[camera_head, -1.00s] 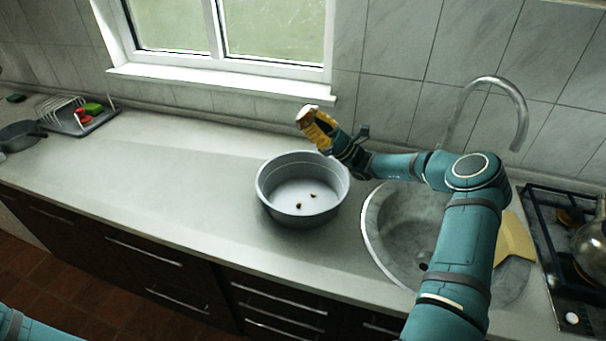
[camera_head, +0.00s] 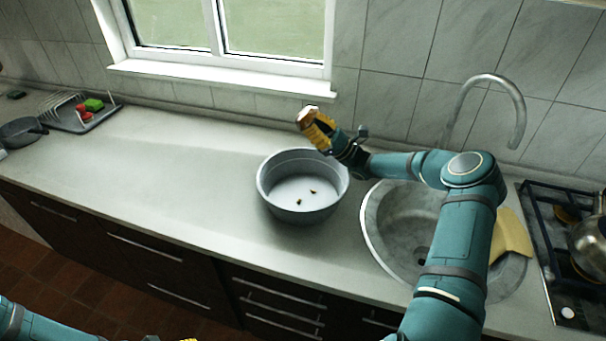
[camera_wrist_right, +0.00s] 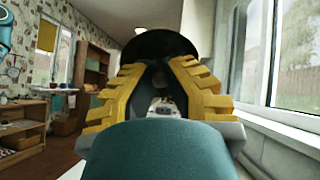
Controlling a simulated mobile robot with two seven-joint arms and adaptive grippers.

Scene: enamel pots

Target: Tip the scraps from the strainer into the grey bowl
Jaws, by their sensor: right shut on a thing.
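The grey bowl (camera_head: 275,205) stands upright on the counter, left of the sink. Two small dark scraps (camera_head: 299,202) (camera_head: 312,191) lie on its floor. My right gripper (camera_head: 312,122) is above the bowl's back rim, its yellow fingers shut. In the right wrist view, a dark rounded thing, seemingly the strainer (camera_wrist_right: 165,42), is held beyond the fingers (camera_wrist_right: 160,75). In the head view the gripper mostly hides it, and its inside cannot be seen. Only a sliver of my left gripper (camera_head: 188,339) shows at the bottom edge.
The round sink (camera_head: 376,245) with a tall tap (camera_head: 520,110) is right of the bowl, with a yellow thing (camera_head: 512,235) at its edge. A hob with a kettle (camera_head: 590,240) is far right. A dish rack (camera_head: 70,113) and dark pan (camera_head: 20,131) are far left. Counter between is clear.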

